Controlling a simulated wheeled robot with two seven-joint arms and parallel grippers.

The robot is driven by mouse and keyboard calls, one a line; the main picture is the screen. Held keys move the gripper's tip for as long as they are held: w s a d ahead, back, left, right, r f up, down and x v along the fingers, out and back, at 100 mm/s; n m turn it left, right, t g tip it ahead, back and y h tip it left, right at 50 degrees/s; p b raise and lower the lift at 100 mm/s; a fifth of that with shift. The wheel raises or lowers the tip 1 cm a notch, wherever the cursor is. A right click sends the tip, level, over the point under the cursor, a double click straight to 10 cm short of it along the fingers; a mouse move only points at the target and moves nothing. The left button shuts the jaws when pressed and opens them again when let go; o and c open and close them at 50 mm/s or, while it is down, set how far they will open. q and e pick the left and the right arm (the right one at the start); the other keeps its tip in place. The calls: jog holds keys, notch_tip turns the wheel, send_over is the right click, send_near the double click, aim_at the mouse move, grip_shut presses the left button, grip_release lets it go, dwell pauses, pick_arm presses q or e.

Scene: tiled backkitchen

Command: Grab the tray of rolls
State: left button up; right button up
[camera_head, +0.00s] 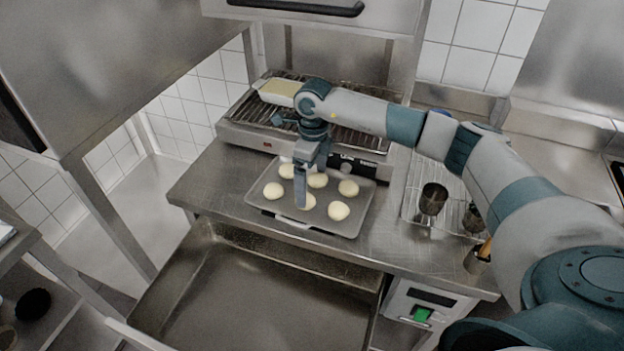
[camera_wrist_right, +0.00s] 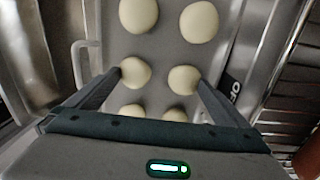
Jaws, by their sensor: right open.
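The dark tray of rolls (camera_head: 358,205) lies flat on the steel counter, with several pale round rolls (camera_head: 273,190) spaced on it. It also shows in the wrist view (camera_wrist_right: 165,40), with a loop handle at its left edge. My right gripper (camera_head: 303,200) points down over the middle of the tray. In the wrist view its open fingers (camera_wrist_right: 158,75) are spread over the rolls, one roll near each fingertip, with nothing held. I cannot tell whether the tips touch the tray. My left gripper is out of view.
A grill (camera_head: 350,125) stands directly behind the tray, with a white dish (camera_head: 280,91) on it. A wire rack with a dark cup (camera_head: 433,198) is to the right. An empty steel basin (camera_head: 250,300) lies below the counter's front edge.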

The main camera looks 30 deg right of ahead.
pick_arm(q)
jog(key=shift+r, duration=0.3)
pick_arm(e)
jog(key=shift+f, duration=0.8)
jog(key=c, duration=1.2)
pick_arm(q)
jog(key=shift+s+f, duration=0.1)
pick_arm(e)
jog(key=shift+s+f, duration=0.1)
jog(key=shift+s, duration=0.1)
